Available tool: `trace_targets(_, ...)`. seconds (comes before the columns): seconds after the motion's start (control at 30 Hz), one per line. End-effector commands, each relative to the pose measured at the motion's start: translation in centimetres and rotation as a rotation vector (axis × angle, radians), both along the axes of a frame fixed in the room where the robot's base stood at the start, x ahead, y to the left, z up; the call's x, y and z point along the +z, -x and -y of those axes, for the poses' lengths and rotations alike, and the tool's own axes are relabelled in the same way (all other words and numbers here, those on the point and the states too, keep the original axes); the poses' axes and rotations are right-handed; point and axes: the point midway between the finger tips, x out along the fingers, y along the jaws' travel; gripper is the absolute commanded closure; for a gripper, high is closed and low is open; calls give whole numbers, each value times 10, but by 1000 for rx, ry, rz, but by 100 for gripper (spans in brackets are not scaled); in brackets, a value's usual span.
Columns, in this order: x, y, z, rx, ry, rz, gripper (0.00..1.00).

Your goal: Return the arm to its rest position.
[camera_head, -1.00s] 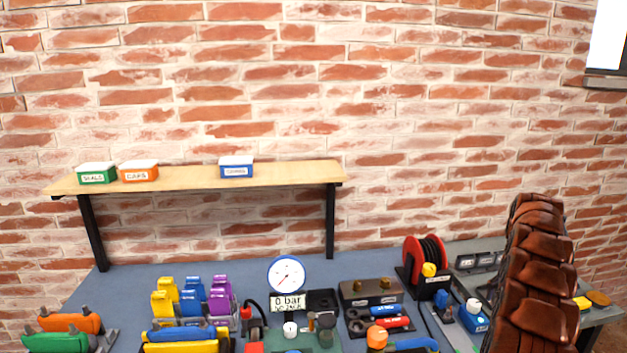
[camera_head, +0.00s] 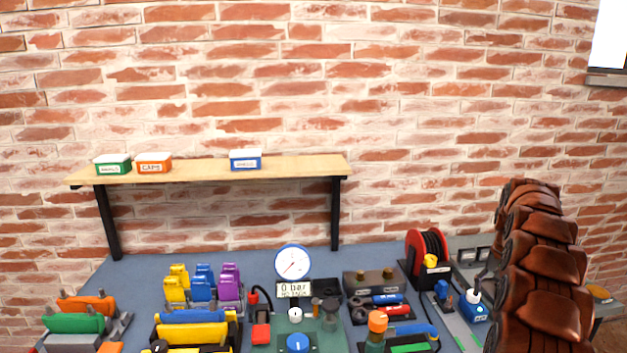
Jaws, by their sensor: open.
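A brown, glossy, segmented shape (camera_head: 540,265) rises at the right of the head view, in front of the bench's right end. It looks like my arm, bent over at the top, and it runs out of the bottom edge. I cannot make out my gripper or its fingertips in this view. The brown shape hides part of the bench and wall behind it. No held object shows.
A blue-grey bench (camera_head: 140,270) carries a round gauge (camera_head: 292,262), a red reel (camera_head: 428,255), coloured blocks and several tools. A wooden wall shelf (camera_head: 205,172) holds three small boxes. The brick wall above is clear.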

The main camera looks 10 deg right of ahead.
Motion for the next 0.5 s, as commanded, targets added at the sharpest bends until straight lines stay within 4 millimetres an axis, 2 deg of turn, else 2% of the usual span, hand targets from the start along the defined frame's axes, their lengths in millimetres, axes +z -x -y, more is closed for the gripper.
trace_targets(0.27, 27, 13, -78, 121, -24, -5, 32)
trace_targets(0.5, 45, 40, -146, 227, -38, -13, 32)
